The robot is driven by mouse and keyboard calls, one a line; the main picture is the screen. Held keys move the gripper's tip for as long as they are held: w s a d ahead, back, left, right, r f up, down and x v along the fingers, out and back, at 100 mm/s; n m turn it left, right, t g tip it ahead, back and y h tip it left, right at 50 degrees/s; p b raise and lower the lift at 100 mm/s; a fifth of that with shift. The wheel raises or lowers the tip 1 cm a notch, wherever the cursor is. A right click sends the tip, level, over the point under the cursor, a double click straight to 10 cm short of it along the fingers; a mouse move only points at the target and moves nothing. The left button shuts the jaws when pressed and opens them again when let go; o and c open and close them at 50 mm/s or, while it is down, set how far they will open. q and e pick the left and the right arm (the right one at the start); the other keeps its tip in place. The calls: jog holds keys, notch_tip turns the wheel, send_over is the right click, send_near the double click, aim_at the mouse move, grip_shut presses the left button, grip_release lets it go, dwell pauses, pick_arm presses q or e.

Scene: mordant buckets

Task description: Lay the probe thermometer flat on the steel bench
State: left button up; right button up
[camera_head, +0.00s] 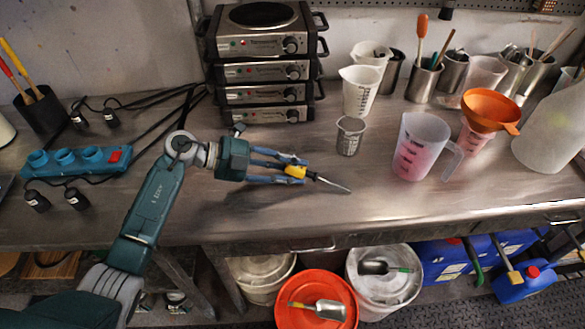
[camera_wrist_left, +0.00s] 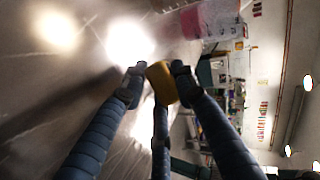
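The probe thermometer has a yellow body (camera_head: 295,171) and a thin metal probe that points right and toward the bench's front edge in the head view. My left gripper (camera_head: 299,171) is shut on the yellow body, low over the steel bench (camera_head: 255,208). In the left wrist view the yellow body (camera_wrist_left: 161,83) sits between the fingertips (camera_wrist_left: 158,84); the probe is hidden there. I cannot tell whether the probe tip touches the bench. My right gripper is in neither view.
A stack of hot plates (camera_head: 264,70) stands behind my gripper. A small steel beaker (camera_head: 350,136) and a jug of pink liquid (camera_head: 420,147) stand to the right. A blue power strip (camera_head: 78,160) lies at left. The bench front around the thermometer is clear.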

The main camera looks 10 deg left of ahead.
pick_arm(q)
jog(key=o, duration=0.4)
jog(key=shift+o, duration=0.3)
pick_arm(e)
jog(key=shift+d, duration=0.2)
pick_arm(q)
jog(key=shift+a, duration=0.1)
jog(key=v, duration=1.2)
jog(key=shift+s, duration=0.1)
